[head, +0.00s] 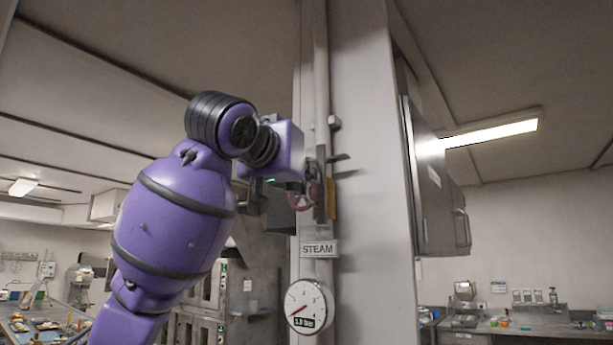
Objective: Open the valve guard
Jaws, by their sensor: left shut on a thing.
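My left gripper (300,190) reaches in from the left to the steam pipe on the column. It is shut at the dark, narrow plate of the valve guard (321,189), which stands upright against the pipe. Part of a red valve wheel (308,196) shows beside and behind the fingers. An orange-yellow piece (332,198) shows just right of the plate. The fingertips and their exact contact are small and partly hidden. My right gripper is out of view.
A STEAM label (319,249) and a round pressure gauge (307,307) sit on the pipe below. A metal cabinet (438,187) hangs right of the column. Counters (515,329) with small items stand at far right and left.

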